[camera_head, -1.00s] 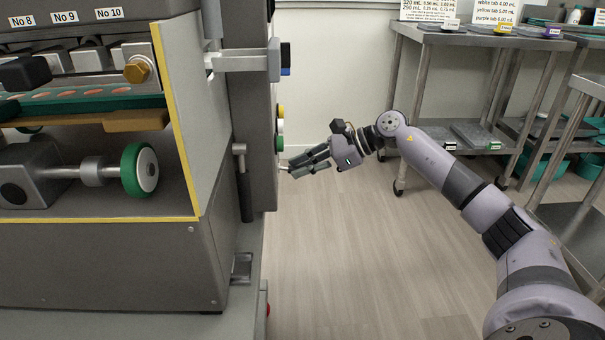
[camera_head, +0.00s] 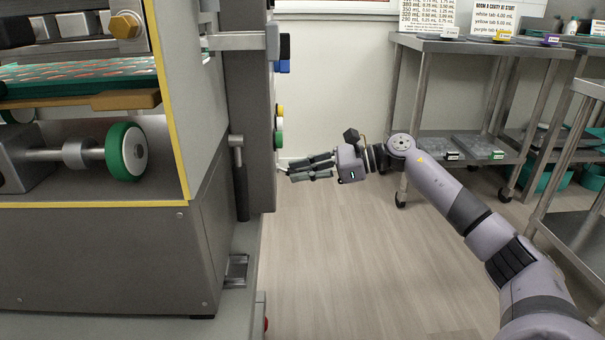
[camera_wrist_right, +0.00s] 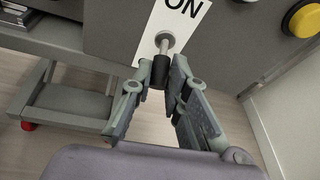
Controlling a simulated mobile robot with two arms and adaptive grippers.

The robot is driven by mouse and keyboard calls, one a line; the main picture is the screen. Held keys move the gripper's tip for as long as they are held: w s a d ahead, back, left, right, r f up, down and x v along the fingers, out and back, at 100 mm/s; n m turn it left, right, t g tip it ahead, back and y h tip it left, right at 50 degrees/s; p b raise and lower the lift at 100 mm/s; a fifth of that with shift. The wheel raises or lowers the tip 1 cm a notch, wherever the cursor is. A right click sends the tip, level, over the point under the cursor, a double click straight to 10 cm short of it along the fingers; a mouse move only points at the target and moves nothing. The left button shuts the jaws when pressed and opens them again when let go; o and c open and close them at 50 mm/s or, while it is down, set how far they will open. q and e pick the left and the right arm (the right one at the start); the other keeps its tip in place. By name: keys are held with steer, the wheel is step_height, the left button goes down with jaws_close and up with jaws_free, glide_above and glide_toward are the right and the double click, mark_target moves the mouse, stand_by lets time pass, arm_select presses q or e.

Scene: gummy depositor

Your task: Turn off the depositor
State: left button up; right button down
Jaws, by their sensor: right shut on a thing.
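The depositor (camera_head: 110,255) is the large grey machine with yellow edging filling the left of the head view. On its side panel, a switch lever with a black tip (camera_wrist_right: 160,70) shows in the right wrist view, beside a white label (camera_wrist_right: 172,26) reading ON. My right gripper (camera_head: 281,171) reaches the panel's lower side from the right. In the wrist view its fingers (camera_wrist_right: 162,78) are shut on the lever's black tip. In the head view the lever is too small to make out clearly. My left gripper is not in view.
A yellow button (camera_wrist_right: 303,19) sits on the panel to the right of the lever in the wrist view. A green button (camera_head: 279,140) shows edge-on in the head view. Steel tables (camera_head: 455,45) stand at the back right. The floor (camera_head: 350,260) between is clear.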

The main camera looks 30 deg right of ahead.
steer(key=c, duration=1.6)
jaws_free()
steer(key=shift+o, duration=0.2)
steer(key=v, duration=1.2)
steer(key=shift+s, duration=0.1)
